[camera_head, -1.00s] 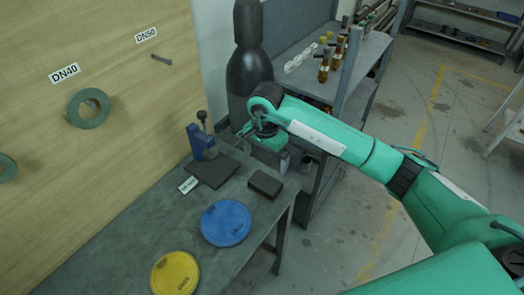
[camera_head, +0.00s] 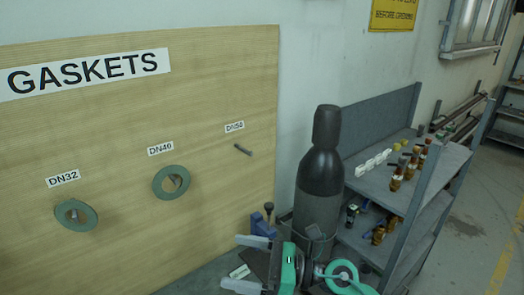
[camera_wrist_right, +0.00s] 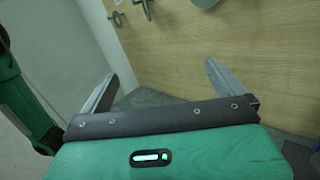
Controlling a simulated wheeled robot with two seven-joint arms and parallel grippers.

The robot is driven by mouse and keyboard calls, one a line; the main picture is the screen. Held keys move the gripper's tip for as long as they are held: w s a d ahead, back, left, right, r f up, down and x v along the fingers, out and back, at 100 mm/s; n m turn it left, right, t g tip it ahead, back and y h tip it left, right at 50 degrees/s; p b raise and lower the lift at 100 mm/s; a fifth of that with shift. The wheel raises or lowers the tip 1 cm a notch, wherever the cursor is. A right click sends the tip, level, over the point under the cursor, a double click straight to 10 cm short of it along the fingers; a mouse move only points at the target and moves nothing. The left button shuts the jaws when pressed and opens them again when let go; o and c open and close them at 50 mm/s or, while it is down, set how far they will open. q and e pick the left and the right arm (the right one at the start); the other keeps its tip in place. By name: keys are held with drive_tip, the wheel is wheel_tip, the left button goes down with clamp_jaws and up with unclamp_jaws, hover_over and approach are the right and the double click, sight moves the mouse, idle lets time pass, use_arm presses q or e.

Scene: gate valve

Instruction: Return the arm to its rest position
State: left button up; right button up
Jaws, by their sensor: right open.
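My right gripper (camera_head: 247,264) shows at the bottom of the head view, with two pale fingers spread apart and pointing left. Nothing is between them. In the right wrist view the same gripper (camera_wrist_right: 160,74) has its fingers wide apart and empty, with the gasket board (camera_wrist_right: 205,50) beyond them. Most of my right arm is cut off by the bottom edge of the head view. My left gripper is in neither view.
The board (camera_head: 110,140) carries green gaskets at DN32 (camera_head: 76,215) and DN40 (camera_head: 171,180); the DN50 peg (camera_head: 243,150) is bare. A dark gas cylinder (camera_head: 319,190) stands close behind my right gripper. A blue tool (camera_head: 262,226) and a shelf (camera_head: 410,200) are nearby.

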drive_tip(key=w+d+r+m+t+h, duration=0.15)
drive_tip(key=d+m+t+h, duration=0.35)
drive_tip(key=m+t, duration=0.6)
drive_tip(key=w+d+r+m+t+h, duration=0.1)
drive_tip(key=w+d+m+t+h, duration=0.2)
drive_tip(key=d+m+t, duration=0.75)
drive_tip(key=s+d+f+m+g+h, duration=0.3)
drive_tip(key=d+f+m+g+h, duration=0.25)
drive_tip(key=f+m, duration=0.4)
drive_tip(key=s+d+f+m+g+h, duration=0.2)
drive_tip(key=d+f+m+g+h, duration=0.35)
drive_tip(key=m, duration=0.65)
drive_tip(key=s+f+m+g, duration=0.3)
drive_tip(key=s+f+g, duration=0.25)
drive_tip(key=s, duration=0.45)
drive_tip(key=s+f+m+g, duration=0.35)
drive_tip(key=s+f, duration=0.35)
drive_tip(key=s, duration=0.3)
wheel_tip(320, 180, down, 32)
drive_tip(key=r+g, duration=0.1)
drive_tip(key=g, duration=0.1)
drive_tip(key=s+d+f, duration=0.1)
drive_tip(key=s+f, duration=0.9)
drive_tip(key=s+d+f+g, duration=0.1)
drive_tip(key=s+d+f, duration=0.1)
drive_tip(key=s+f, duration=0.7)
drive_tip(key=shift+s+d+f+n, duration=0.25)
drive_tip(key=shift+s+f+n, duration=0.1)
drive_tip(key=shift+n, duration=0.1)
